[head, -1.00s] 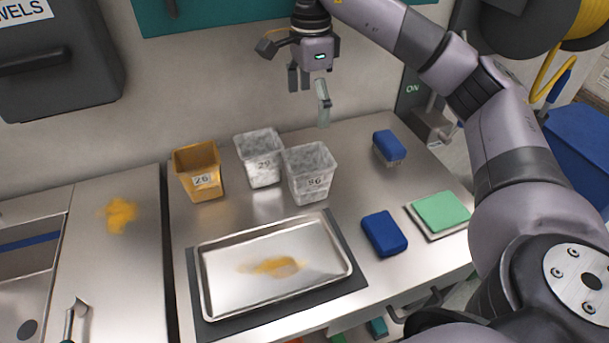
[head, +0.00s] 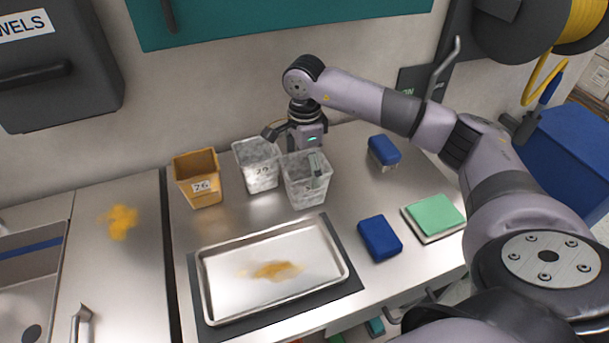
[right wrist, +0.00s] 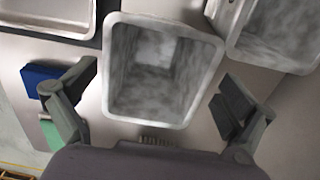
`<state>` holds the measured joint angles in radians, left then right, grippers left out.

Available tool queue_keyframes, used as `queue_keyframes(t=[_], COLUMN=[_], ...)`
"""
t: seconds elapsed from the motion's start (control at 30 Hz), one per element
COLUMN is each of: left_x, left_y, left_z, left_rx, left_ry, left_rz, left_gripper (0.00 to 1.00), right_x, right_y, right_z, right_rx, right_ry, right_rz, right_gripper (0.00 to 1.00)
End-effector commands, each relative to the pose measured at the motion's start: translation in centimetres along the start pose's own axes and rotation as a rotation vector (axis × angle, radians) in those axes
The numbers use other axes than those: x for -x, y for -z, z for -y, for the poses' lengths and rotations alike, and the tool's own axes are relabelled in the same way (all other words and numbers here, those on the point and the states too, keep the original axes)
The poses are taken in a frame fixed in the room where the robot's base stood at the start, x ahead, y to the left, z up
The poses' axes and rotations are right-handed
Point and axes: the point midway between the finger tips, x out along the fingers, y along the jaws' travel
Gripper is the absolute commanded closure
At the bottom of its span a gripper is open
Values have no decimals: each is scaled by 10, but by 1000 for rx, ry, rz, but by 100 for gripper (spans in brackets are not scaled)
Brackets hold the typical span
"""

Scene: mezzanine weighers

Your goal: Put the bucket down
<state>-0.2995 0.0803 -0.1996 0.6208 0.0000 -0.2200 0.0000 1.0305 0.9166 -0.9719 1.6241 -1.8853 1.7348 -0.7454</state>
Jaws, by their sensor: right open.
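Three square buckets stand upright on the steel counter: an orange one marked 26 (head: 197,180), a grey mottled one marked 29 (head: 258,170) and another grey mottled one (head: 307,187) to its right. My right gripper (head: 306,158) is open at the top of the right-hand grey bucket. In the right wrist view this bucket (right wrist: 160,75) looks empty and lies between the spread fingers, with gaps on both sides, so they do not grip it. Part of the other grey bucket (right wrist: 275,35) shows at upper right. My left gripper is out of view.
A steel tray (head: 215,300) with an orange-yellow stain lies on a dark mat in front. Blue blocks (head: 380,238) and a green pad (head: 435,214) lie to the right. A yellow smear (head: 119,221) marks the left counter, beside a sink (head: 38,270).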

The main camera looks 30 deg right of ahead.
Motion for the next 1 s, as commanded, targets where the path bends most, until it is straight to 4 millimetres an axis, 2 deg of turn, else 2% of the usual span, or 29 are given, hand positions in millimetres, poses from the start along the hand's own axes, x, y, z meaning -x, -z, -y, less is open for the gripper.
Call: queue_keyframes(t=[0.1, 0.33, 1.0], left_x=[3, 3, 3], left_y=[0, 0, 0], left_z=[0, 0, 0], left_rx=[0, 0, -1], left_ry=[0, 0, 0], left_rz=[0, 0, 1], left_gripper=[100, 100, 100], right_x=[-8, -10, -10], right_y=[0, 0, 0], right_z=[0, 0, 0], right_rx=[0, 1, 1], right_ry=[-1, 0, 0], right_rz=[0, 1, 1], right_gripper=[0, 0, 45])
